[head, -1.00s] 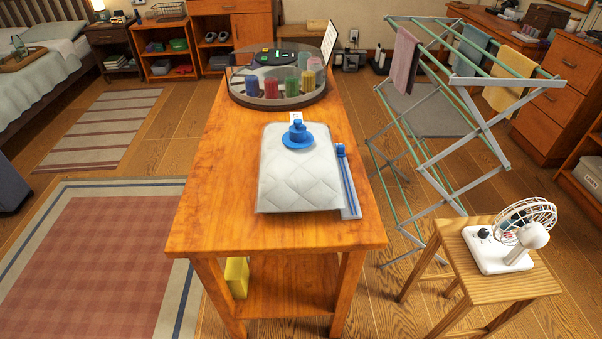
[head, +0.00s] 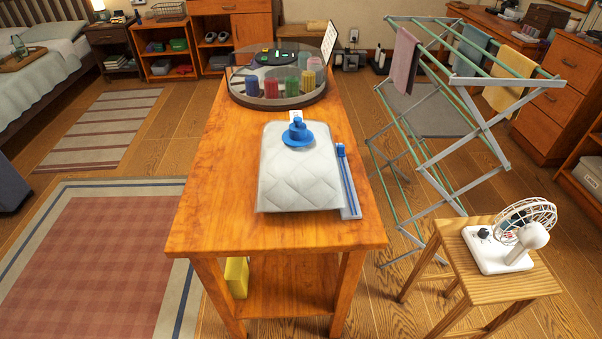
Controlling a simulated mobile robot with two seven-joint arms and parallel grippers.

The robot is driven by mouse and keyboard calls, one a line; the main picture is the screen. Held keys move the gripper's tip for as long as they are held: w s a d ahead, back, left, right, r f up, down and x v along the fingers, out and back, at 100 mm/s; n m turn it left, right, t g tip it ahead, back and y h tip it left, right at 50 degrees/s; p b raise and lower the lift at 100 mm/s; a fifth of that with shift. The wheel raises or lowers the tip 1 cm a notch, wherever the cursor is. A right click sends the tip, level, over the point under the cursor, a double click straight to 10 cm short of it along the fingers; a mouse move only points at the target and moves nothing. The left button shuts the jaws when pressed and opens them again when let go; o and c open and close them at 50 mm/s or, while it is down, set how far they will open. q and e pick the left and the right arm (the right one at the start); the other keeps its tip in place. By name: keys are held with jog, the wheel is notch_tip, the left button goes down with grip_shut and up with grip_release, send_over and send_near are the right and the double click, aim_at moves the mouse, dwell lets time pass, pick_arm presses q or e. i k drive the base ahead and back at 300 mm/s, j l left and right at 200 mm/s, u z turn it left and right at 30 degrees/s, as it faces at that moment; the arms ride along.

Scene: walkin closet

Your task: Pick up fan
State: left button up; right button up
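A small white fan (head: 511,252) with a round wire cage and a flat base stands upright on a slatted wooden stool (head: 535,285) at the lower right of the head view. Its cage sits towards the top right of its base, and dark knobs show on the base. Neither of my grippers is in the head view, and nothing touches the fan except the stool.
A wooden table (head: 220,200) fills the middle, bearing a quilted white pouch (head: 300,180), a blue stacked object (head: 297,134) and a round glass-sided tray (head: 277,98). A folding drying rack (head: 430,140) with cloths stands behind the stool. Open floor (head: 385,310) lies between table and stool.

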aim_at(497, 253)
jog(key=z, duration=1.5)
jog(key=i+l+u, duration=0.15)
jog(key=i+l, duration=0.9)
jog(key=l, duration=0.15)
